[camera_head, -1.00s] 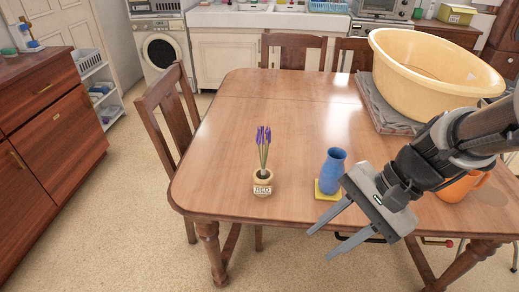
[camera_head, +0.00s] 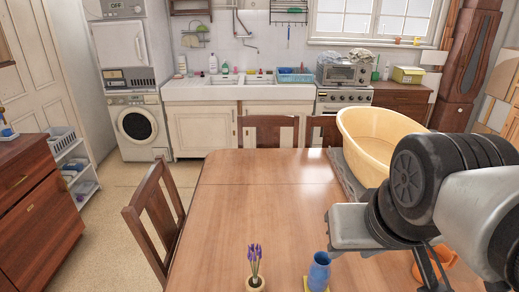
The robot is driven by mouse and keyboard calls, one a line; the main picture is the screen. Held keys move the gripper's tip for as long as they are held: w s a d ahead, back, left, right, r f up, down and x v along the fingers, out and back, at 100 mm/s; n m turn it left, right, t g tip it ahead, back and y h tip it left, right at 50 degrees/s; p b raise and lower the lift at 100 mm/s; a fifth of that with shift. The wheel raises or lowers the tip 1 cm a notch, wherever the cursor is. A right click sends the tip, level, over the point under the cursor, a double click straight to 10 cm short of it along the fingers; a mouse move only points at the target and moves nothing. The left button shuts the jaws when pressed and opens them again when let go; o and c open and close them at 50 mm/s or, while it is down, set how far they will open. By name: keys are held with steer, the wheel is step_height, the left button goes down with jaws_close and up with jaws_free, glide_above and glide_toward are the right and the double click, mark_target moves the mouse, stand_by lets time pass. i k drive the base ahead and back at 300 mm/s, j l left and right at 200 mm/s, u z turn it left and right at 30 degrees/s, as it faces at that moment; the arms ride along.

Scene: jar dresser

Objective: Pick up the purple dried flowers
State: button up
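The purple dried flowers (camera_head: 255,261) stand upright in a small beige pot (camera_head: 256,285) at the bottom of the head view, on the near part of the wooden table. The lower part of the pot is cut off by the frame. My gripper (camera_head: 437,275) is at the lower right, well to the right of the flowers and apart from them. Its fingers point down and look spread, with nothing seen between them. Part of it is hidden by my own arm.
A blue vase (camera_head: 319,273) on a yellow base stands right of the flowers. An orange vessel (camera_head: 417,268) is partly hidden behind my gripper. A large yellow basin (camera_head: 365,150) sits on the table's far right. The table's middle (camera_head: 265,200) is clear. Chairs (camera_head: 155,215) surround it.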

mark_target(258, 252)
steer(key=j+z, duration=0.2)
steer(key=j, duration=0.7)
steer(key=j+z, duration=0.2)
steer(key=j, duration=0.75)
steer(key=k+j+z, duration=0.15)
steer(key=j, duration=0.75)
steer(key=i, duration=0.05)
